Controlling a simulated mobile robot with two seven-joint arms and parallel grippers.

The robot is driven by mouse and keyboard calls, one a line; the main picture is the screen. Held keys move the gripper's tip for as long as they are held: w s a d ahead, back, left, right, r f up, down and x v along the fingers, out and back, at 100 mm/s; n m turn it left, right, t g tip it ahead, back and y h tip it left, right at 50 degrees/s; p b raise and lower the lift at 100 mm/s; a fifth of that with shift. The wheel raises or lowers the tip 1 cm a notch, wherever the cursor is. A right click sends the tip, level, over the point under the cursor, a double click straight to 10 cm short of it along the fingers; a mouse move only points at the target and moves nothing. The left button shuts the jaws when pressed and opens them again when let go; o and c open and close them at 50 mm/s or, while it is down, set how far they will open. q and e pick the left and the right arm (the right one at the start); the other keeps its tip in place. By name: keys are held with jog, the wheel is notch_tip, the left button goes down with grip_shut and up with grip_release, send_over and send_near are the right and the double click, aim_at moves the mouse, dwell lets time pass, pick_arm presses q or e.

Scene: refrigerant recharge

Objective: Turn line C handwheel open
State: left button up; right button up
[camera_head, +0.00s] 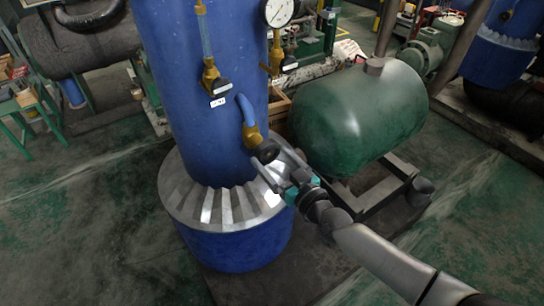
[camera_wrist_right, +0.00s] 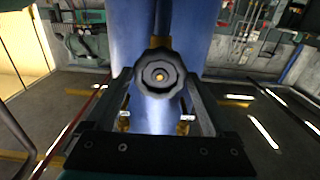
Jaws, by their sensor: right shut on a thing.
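A dark, lobed handwheel (camera_head: 267,153) sits on a brass valve (camera_head: 252,136) low on the front of the blue tank (camera_head: 205,150). My left gripper is not in view.
A ribbed metal collar (camera_head: 230,208) rings the tank just below the wheel. A green horizontal tank (camera_head: 360,115) stands close on the right. A gauge (camera_head: 279,12) and another brass valve (camera_head: 212,77) sit higher up. The floor at the left is clear.

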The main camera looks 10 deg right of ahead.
jog(key=shift+r, duration=0.1)
jog(key=shift+c, duration=1.4)
jog(key=n+p, duration=0.1)
jog(key=n, duration=0.1)
jog(key=shift+r+n+p, duration=0.1)
jog(key=shift+n+p, duration=0.6)
jog(key=shift+n, duration=0.7)
jog(key=shift+n+p, duration=0.4)
jog(key=shift+n, duration=0.2)
jog(key=shift+n+p, duration=0.5)
jog(key=shift+n, duration=1.3)
